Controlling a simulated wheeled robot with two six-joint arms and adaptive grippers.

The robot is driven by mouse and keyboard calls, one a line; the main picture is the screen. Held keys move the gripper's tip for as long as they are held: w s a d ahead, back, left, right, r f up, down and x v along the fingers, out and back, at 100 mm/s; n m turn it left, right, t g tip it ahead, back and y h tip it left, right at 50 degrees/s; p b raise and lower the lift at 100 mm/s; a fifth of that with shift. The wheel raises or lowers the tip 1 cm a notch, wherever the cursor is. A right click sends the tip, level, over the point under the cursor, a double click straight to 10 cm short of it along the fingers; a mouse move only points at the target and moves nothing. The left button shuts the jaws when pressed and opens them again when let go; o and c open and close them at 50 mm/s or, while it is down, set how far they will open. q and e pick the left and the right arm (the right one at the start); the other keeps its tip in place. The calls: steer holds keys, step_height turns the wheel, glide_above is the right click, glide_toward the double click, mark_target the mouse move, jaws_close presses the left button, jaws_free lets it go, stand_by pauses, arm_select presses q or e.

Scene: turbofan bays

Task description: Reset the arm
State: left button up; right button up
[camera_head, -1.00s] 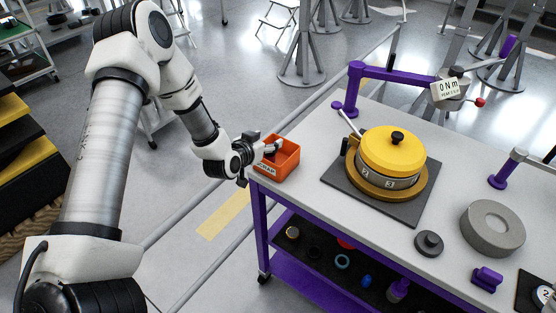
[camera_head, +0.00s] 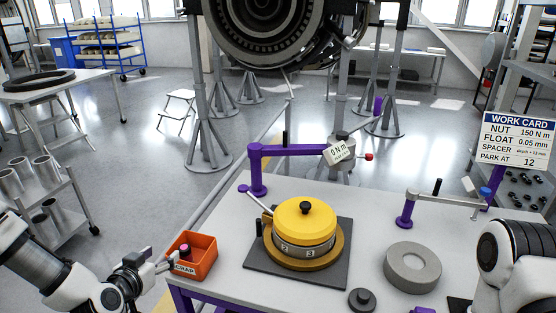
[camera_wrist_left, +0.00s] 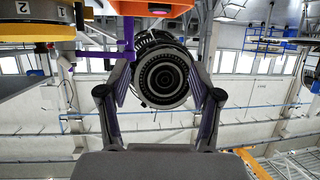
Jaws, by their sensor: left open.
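My left gripper (camera_head: 168,262) is at the lower left of the head view, beside the left wall of the orange scrap bin (camera_head: 205,262). In the left wrist view, my left gripper (camera_wrist_left: 160,100) has its two fingers spread apart with nothing between them; a turbofan far behind shows through the gap. The bin's orange underside or wall (camera_wrist_left: 150,8) crosses the top of that view. My right arm (camera_head: 510,260) shows at the right edge of the head view, but its gripper is out of frame.
The bin holds a small pink-topped item (camera_head: 185,250). On the grey bench (camera_head: 390,190) stand a yellow-capped numbered drum (camera_head: 305,222), a purple torque arm (camera_head: 290,150), a grey ring (camera_head: 412,266) and a dark knob (camera_head: 362,300). A work card (camera_head: 518,140) hangs at right. The turbofan (camera_head: 280,30) is beyond.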

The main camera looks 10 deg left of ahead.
arm_select(q)
steer(key=s+d+f+m+g+h+b, duration=0.15)
steer(key=s+d+f+g, duration=0.35)
steer(key=f, duration=0.6)
steer(key=s+d+f+m+g+h+b, duration=0.1)
steer(key=s+d+f+m+g, duration=0.2)
steer(key=s+d+f, duration=0.6)
steer(key=s+f+n+g+y, duration=0.1)
steer(key=s+f+n+g, duration=0.3)
steer(key=s, duration=0.8)
step_height(320, 180, down, 3)
steer(key=shift+a+r+g+b, duration=0.15)
steer(key=shift+a+g+b, duration=0.2)
steer(key=shift+g, duration=0.45)
steer(key=shift+d+y, duration=0.1)
steer(key=shift+y, duration=0.25)
